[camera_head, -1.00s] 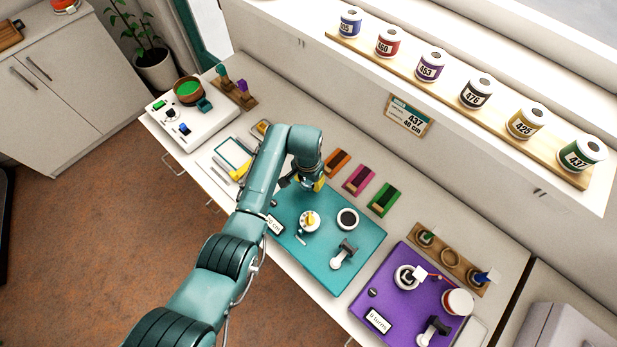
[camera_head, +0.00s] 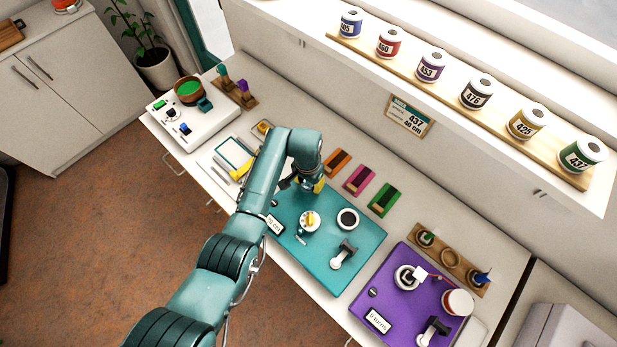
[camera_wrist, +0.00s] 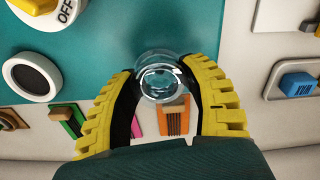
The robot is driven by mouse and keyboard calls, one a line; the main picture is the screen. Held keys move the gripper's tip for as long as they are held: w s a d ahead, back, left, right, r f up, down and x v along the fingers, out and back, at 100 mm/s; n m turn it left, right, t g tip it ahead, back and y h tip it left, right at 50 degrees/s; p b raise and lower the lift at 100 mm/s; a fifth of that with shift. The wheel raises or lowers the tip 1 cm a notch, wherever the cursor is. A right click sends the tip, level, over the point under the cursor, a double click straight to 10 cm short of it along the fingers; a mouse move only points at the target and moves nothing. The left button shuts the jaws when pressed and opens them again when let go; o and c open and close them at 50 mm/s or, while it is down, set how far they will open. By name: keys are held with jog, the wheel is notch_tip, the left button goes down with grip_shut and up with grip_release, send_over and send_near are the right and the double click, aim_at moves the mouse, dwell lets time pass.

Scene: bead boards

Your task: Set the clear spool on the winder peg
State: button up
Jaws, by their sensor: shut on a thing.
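The clear spool (camera_wrist: 163,77) is a small transparent ring-shaped piece between my yellow fingertips in the wrist view. My gripper (camera_wrist: 162,84) is shut on it. In the head view my gripper (camera_head: 314,184) is over the back edge of the teal board (camera_head: 365,240); my arm partly covers it and the spool cannot be made out. The teal board carries a white dial with a yellow knob (camera_head: 310,220), a white round piece with a dark top (camera_head: 347,218) and a grey lever-like fitting (camera_head: 343,255). I cannot tell which part is the winder peg.
Orange, magenta and green blocks (camera_head: 384,200) lie behind the teal board. A purple board (camera_head: 398,310) with fittings is on the right, a wooden holder (camera_head: 450,258) behind it. A white panel (camera_head: 205,122) stands at the left. Numbered spools (camera_head: 476,93) line the shelf above.

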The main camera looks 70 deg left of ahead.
jog(key=shift+f, duration=0.4)
jog(key=shift+f+b, duration=0.95)
jog(key=shift+f, duration=0.1)
jog(key=o, duration=1)
notch_tip(320, 180, up, 7)
jog(key=p, duration=0.7)
jog(key=shift+r, duration=0.15)
